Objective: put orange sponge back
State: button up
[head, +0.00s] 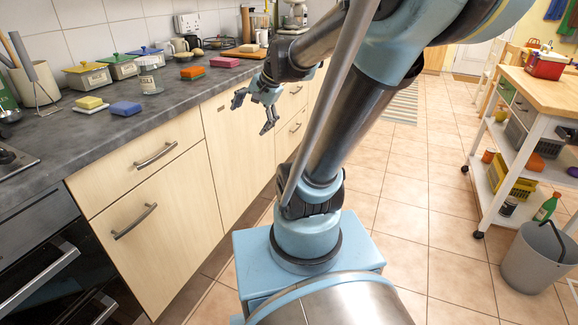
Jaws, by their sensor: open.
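An orange-red sponge (193,71) lies on the grey counter at the left, on what looks like a thin green base. My gripper (252,116) is open and empty, hanging in front of the cabinet fronts, below the counter edge. It is to the right of the orange sponge, lower in the picture and apart from it. A yellow sponge (88,102) sits on a pale dish (91,110), with a blue sponge (126,108) beside it. A pink sponge (224,62) lies further back.
Lidded yellow (88,76), green (119,67) and blue (147,55) pots and a glass jar (149,78) stand behind the sponges. A wooden board (240,53) lies further along. A trolley (541,88) and grey bucket (531,257) stand right. The tiled floor (430,205) between is clear.

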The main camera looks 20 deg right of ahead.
jog(key=s+d+f+n+g+h, duration=0.1)
jog(key=s+d+f+n+h, duration=0.1)
jog(key=s+d+f+n, duration=0.2)
jog(key=s+d+f+n+h, duration=0.2)
jog(key=s+d+f+n, duration=0.3)
jog(key=s, duration=0.6)
jog(key=shift+s+f+g, duration=0.2)
jog(key=shift+f+g, duration=0.2)
jog(key=shift+f, duration=0.2)
